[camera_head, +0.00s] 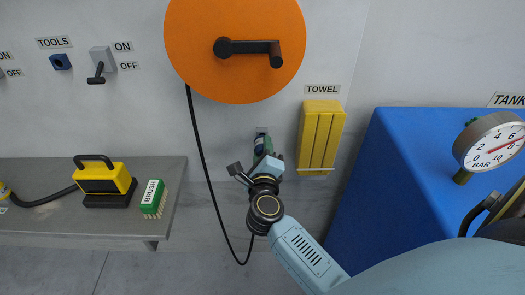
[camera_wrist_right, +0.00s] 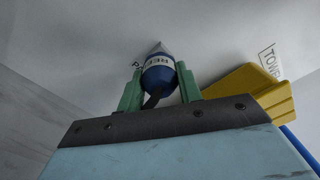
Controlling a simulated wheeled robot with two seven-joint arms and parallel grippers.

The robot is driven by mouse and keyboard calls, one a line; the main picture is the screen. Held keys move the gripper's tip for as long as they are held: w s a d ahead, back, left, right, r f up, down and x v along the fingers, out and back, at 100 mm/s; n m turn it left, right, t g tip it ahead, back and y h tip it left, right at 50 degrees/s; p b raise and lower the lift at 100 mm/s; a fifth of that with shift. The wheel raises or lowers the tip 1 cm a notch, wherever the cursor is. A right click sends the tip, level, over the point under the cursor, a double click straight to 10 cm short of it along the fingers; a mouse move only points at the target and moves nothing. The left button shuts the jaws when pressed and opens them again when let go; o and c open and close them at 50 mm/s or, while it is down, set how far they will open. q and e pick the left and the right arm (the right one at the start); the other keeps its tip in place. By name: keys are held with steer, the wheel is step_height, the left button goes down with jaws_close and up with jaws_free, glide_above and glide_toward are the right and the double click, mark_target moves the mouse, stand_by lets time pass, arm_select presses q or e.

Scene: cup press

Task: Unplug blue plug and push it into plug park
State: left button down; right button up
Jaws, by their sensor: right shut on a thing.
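My right gripper (camera_head: 262,148) is at the wall below the orange reel, left of the yellow towel holder. In the right wrist view its green fingers (camera_wrist_right: 159,88) are shut on the blue plug (camera_wrist_right: 157,76), which has a white lettered band and points at the wall. A pale pointed shape (camera_wrist_right: 160,48) shows beyond the plug; I cannot tell whether the plug is seated in anything. The black cable (camera_head: 205,170) hangs from the reel in a loop toward my gripper. A small grey part (camera_head: 261,130) shows above the fingers. My left gripper is not in view.
The orange reel (camera_head: 190,50) has a black crank. A blue socket (camera_head: 61,62) sits under the TOOLS label, beside a switch (camera_head: 101,62). The yellow towel holder (camera_head: 320,135) and blue tank (camera_head: 400,160) stand right. A grey bench (camera_head: 60,222) is left.

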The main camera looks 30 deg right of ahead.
steer(key=shift+x, duration=0.95)
steer(key=o, duration=1.2)
steer(key=shift+c, duration=0.2)
steer(key=p+v, duration=0.1)
steer(key=v, duration=1.2)
steer(key=shift+s, duration=0.25)
steer(key=shift+a, duration=0.1)
